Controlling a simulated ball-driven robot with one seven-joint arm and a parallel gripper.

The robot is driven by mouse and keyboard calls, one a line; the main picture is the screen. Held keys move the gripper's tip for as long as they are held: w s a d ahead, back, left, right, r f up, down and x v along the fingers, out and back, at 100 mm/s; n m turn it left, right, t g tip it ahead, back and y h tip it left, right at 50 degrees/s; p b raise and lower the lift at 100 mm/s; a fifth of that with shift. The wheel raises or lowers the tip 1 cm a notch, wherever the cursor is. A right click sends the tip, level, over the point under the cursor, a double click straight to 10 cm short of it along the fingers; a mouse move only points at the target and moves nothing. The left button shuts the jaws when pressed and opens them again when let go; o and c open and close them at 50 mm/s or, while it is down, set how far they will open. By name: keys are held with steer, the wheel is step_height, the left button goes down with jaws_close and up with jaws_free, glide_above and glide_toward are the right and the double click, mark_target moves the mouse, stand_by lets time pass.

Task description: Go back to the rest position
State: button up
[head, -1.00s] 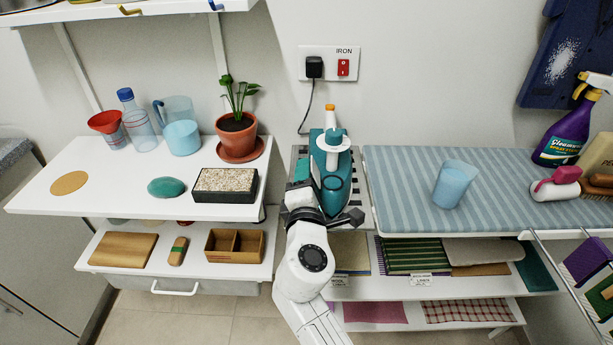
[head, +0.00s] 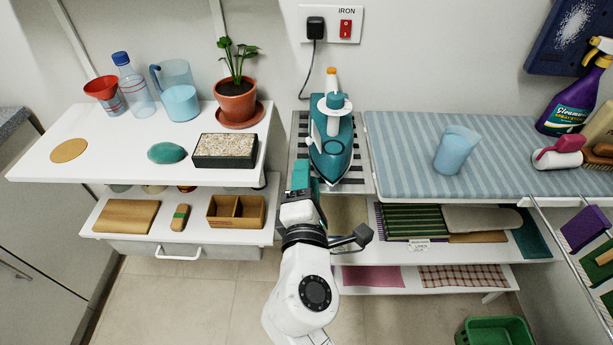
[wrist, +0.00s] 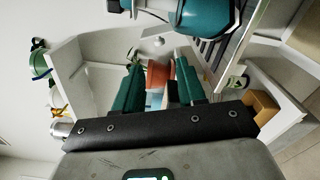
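The iron stands on a striped grey rest (head: 358,174) beside the blue striped ironing board (head: 400,150). Part of the iron also shows at the top of the wrist view (wrist: 208,18). My gripper appears apart from the iron.
The left shelf (head: 115,140) holds a red funnel (head: 101,88), a blue-capped bottle (head: 133,85), a jug (head: 174,72), a potted plant (head: 236,98) and a gravel tray (head: 225,164). A pale blue cup (head: 455,152) stands on the board. Below is open floor (head: 200,295).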

steer(key=s+d+f+m+g+h, duration=0.1)
steer(key=s+d+f+m+g, duration=0.25)
steer(key=d, duration=0.35)
steer(key=s+d+f+m+g+h, duration=0.2)
steer(key=d+f+m, duration=0.3)
steer(key=d, duration=0.2)
steer(key=s+d+f+m+g+h, duration=0.1)
steer(key=s+d+f+m+g, duration=0.15)
steer(key=d+f+m, duration=0.35)
steer(key=s+d+f+m+g+y, duration=0.2)
steer(key=s+d+f+m+g, duration=0.1)
steer(key=s, duration=0.9)
steer(key=s+d+f+m+g+y+p, duration=0.1)
steer(key=s+d+f+m+g, duration=0.3)
steer(key=s, duration=0.7)
steer(key=shift+s+d+f+m+g+y, duration=0.2)
steer(key=shift+s+d+m+g+y, duration=0.3)
steer(key=shift+g, duration=0.5)
steer(key=shift+w+d, duration=0.1)
steer(key=shift+w, duration=0.05)
